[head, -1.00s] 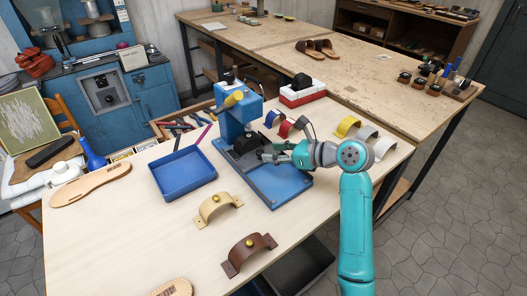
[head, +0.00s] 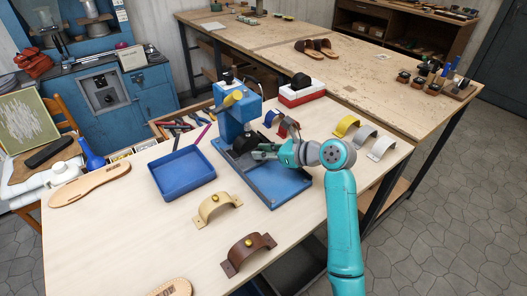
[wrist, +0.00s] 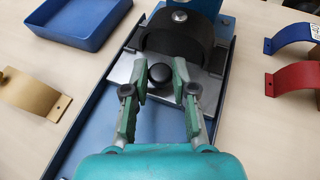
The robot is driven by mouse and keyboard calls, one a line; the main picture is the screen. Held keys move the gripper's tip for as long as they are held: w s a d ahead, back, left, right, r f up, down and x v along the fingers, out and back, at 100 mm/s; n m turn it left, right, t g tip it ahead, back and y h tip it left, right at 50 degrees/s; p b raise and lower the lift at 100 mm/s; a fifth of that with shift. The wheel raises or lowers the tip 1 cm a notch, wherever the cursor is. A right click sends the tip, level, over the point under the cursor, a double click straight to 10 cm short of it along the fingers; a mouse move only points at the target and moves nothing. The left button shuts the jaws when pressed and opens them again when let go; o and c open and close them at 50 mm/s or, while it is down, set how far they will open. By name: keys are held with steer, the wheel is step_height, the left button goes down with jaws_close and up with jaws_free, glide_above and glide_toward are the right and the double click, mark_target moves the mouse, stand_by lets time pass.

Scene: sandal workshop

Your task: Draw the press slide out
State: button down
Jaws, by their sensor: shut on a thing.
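The blue press (head: 231,122) stands on the table, its blue base rail (head: 285,192) reaching toward the front right. The press slide is a grey plate (wrist: 121,70) carrying a black curved block (wrist: 178,42) and a round black knob (wrist: 160,74) at its near edge. The block sits under the press head, at the far end of the base. My gripper (head: 262,152) is low over the base; in the wrist view my gripper (wrist: 160,82) is shut on the knob, one finger on each side. The base in front of the slide is bare.
A blue tray (head: 185,187) lies left of the press. Tan (head: 216,207) and brown (head: 247,252) straps stand in front. Yellow (head: 345,125), grey and white straps stand to the right. Red and blue straps stand just behind my gripper. A red-and-white box (head: 301,96) is behind.

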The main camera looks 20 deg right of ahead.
steer(key=s+d, duration=0.1)
steer(key=s, duration=0.3)
steer(key=s+d, duration=0.1)
steer(key=s, duration=0.3)
steer(key=s+d, duration=0.2)
steer(key=s, duration=0.2)
steer(key=shift+s, duration=0.15)
steer(key=shift+f, duration=0.1)
steer(key=c, duration=1)
jaws_free()
steer(key=shift+s, duration=0.1)
steer(key=v, duration=1.2)
steer(key=shift+d, duration=0.1)
